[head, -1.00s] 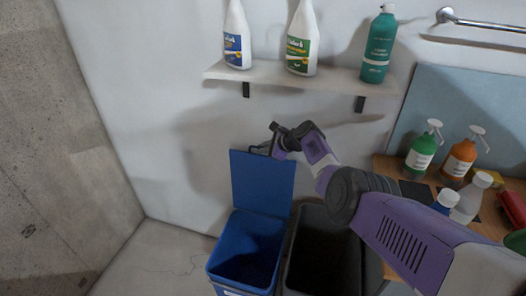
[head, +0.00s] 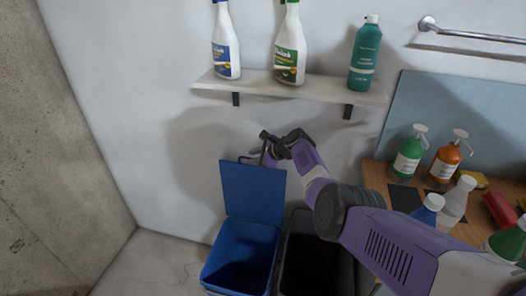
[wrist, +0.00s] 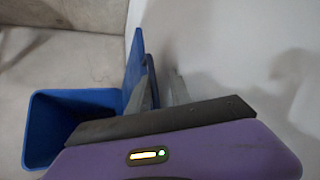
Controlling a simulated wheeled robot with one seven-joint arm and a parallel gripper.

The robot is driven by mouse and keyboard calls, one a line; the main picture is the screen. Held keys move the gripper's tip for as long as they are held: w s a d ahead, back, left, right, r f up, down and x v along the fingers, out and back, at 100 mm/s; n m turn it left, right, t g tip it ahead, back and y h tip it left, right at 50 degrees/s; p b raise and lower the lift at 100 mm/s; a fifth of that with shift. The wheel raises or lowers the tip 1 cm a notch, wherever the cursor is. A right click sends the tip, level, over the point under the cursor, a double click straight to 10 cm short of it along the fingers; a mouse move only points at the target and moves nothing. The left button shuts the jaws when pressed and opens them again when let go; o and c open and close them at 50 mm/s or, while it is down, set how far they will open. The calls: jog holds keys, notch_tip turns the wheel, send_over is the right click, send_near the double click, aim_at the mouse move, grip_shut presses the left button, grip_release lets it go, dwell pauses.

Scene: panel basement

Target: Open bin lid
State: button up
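The blue bin (head: 238,262) stands on the floor by the wall, its inside in view from above. Its blue lid (head: 252,192) stands upright at the back of the bin, so the bin is open. My gripper (head: 262,155) is at the lid's top edge, beside a thin dark handle-like bar. In the wrist view the bin (wrist: 72,112) is at the left and the lid (wrist: 134,66) shows edge-on.
A dark bin (head: 310,264) stands right of the blue one, under my arm. A wall shelf (head: 290,88) with bottles is above my gripper. A wooden counter (head: 378,178) with several bottles is at the right. Floor left of the bins is clear.

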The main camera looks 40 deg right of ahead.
jog(key=p+v, duration=0.1)
jog(key=v, duration=0.1)
jog(key=d+p+v, duration=0.1)
jog(key=v, duration=0.1)
jog(key=shift+s+d+r, duration=0.1)
jog(key=shift+s+r, duration=0.05)
jog(key=shift+s, duration=0.2)
jog(key=shift+v, duration=1.15)
jog(key=shift+r, duration=0.15)
